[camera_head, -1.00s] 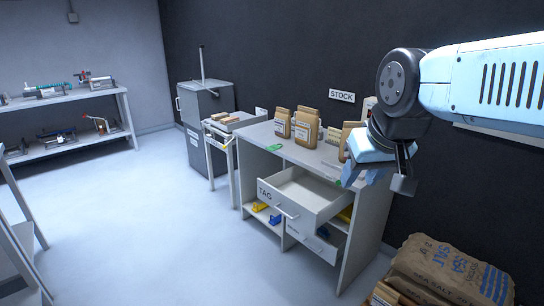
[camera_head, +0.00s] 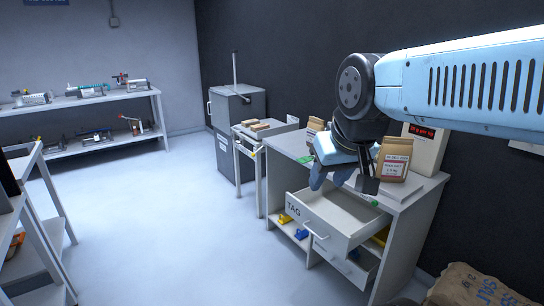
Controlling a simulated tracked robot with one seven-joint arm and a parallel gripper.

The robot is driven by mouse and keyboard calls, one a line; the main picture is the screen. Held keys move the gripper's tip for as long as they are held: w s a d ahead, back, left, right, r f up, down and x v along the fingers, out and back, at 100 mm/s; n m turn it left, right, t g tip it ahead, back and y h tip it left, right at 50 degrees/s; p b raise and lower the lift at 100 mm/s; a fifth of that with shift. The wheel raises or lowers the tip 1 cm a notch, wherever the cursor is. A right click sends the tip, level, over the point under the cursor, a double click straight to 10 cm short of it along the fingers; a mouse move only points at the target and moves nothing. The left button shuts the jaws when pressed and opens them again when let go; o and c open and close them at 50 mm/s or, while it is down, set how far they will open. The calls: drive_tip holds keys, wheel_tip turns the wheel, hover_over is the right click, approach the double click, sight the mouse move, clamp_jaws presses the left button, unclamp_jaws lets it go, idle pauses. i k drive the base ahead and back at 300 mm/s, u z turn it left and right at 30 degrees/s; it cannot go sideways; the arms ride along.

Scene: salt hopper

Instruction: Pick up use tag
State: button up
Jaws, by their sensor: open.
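A small green flat piece (camera_head: 305,159) lies on the grey desk top left of my gripper. My gripper (camera_head: 342,182) is open and points down above the desk's front part and the drawer's back end. It hides part of the desk top and the bags there.
Paper bags (camera_head: 394,160) and a device with a red display (camera_head: 424,146) stand on the desk (camera_head: 425,190). A lower drawer (camera_head: 345,262) is also partly out. A printed sack (camera_head: 475,287) lies at bottom right. The floor at left is clear, up to a rack (camera_head: 40,225).

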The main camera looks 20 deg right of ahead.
sight(304, 160)
drive_tip(key=u, duration=0.25)
drive_tip(key=i, duration=1.1)
drive_tip(key=z, duration=0.4)
drive_tip(key=i, duration=0.85)
drive_tip(key=z, duration=0.6)
drive_tip(key=k, duration=0.8)
drive_tip(key=z, duration=0.25)
drive_tip(key=i, duration=0.8)
drive_tip(key=u, duration=0.15)
